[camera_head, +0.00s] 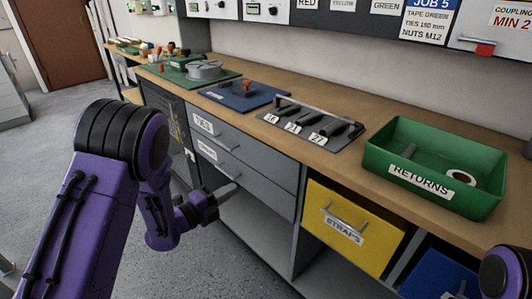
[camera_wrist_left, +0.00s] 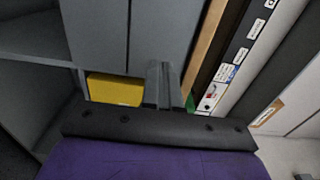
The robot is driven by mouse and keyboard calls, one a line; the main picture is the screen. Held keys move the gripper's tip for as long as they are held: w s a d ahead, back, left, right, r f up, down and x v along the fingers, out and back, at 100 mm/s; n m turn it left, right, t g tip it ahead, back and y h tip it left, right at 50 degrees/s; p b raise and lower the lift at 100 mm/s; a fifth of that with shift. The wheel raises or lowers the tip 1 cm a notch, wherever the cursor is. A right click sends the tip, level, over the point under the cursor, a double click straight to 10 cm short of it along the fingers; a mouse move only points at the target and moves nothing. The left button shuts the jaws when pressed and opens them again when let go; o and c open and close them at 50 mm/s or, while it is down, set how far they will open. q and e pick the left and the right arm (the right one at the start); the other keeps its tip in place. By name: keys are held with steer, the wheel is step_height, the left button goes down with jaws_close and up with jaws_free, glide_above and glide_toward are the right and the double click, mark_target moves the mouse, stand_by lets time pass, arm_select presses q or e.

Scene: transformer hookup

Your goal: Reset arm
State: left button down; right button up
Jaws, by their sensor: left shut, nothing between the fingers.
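My left arm comes in from the left, purple with black joints. My left gripper (camera_head: 231,188) hangs in front of the grey drawers, below bench height. Its fingers are together with nothing between them; in the left wrist view the closed fingers (camera_wrist_left: 163,85) point away from the dark palm. I cannot tell whether the fingertips touch the lower drawer. My right gripper is out of view; only a purple and black piece of my right arm shows at the lower right edge.
A wooden bench (camera_head: 285,95) runs along the wall. It carries a green RETURNS bin (camera_head: 410,180), a grey tool holder (camera_head: 290,122), a blue mat (camera_head: 225,97) and a green mat (camera_head: 165,74). Below are grey drawers (camera_head: 265,170) and a yellow STRAPS bin (camera_head: 375,250). Grey floor is open at left.

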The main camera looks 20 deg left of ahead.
arm_select(q)
steer(key=s+a+f+n+g+y, duration=0.2)
steer(key=s+f+n+g+y, duration=0.25)
steer(key=s+f+n, duration=0.6)
steer(key=s+a+f+n+g+y, duration=0.2)
steer(key=s+f+n+g+y, duration=0.3)
steer(key=f+n, duration=0.9)
steer(key=s+d+f+n+g+y, duration=0.1)
steer(key=s+f+n+g, duration=0.15)
steer(key=s, duration=0.65)
steer(key=s+d+f+n+g+y, duration=0.1)
steer(key=s+d+f+n, duration=0.15)
steer(key=s, duration=0.65)
step_height(320, 180, up, 13)
steer(key=a+p, duration=0.1)
steer(key=p, duration=1.1)
steer(key=shift+w, duration=0.35)
steer(key=shift+r+n, duration=0.1)
steer(key=shift+n, duration=0.15)
